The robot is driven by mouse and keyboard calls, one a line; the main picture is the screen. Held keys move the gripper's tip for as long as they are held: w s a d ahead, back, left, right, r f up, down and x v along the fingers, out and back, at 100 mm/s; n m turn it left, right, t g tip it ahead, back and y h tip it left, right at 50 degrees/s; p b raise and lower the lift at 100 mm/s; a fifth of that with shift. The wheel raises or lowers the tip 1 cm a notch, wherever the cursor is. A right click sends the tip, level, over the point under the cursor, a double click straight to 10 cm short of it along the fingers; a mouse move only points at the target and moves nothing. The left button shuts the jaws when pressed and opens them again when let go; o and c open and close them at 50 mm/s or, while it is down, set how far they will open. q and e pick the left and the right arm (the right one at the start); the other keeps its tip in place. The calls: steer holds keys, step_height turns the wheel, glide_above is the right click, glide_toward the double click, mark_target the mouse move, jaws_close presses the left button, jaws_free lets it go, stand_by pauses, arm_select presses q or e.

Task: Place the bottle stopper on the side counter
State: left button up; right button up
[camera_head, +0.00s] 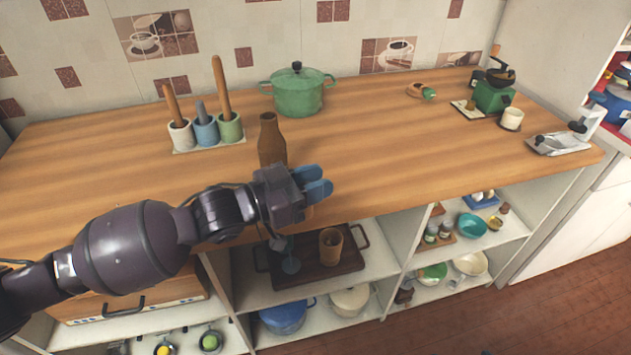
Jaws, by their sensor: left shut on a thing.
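My left gripper (318,183) reaches in from the left over the front edge of the wooden counter (400,155). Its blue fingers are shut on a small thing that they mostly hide. Only a tan patch shows below them, likely the bottle stopper, but its shape is unclear. A brown bottle (271,140) stands upright just behind the gripper, its lower part covered by the hand. My right gripper is out of view. Which surface is the side counter is not clear; another counter with items on it shows at the right edge.
A green pot (298,93) and a holder with pestle-like tools (206,131) stand at the back. A green grinder (493,97), white cup (511,119) and metal slicer (558,143) stand at the right. The counter's middle right is clear. Shelves below hold a dark tray (340,268).

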arm_select(q)
steer(key=s+a+r+n+t+y, duration=0.4)
steer(key=a+r+n+t+y, duration=0.4)
steer(key=r+y, duration=0.15)
steer(key=shift+w+d+f+m+g+h, duration=0.55)
steer(key=shift+d+f+m+g+h, duration=0.3)
steer(key=shift+f+m+g+h, duration=1.4)
steer(key=shift+w+d+f+m+g+h, duration=0.5)
steer(key=shift+d+f+m+g+h, duration=0.5)
steer(key=shift+m+g+h, duration=1.45)
steer(key=shift+w+d+f+m+g+h, duration=0.65)
steer(key=shift+f+m+g+h, duration=0.85)
steer(key=shift+g, duration=1.6)
steer(key=shift+s+f+m+y, duration=0.1)
steer(key=shift+f+m+y, duration=0.2)
steer(key=shift+f+y, duration=0.1)
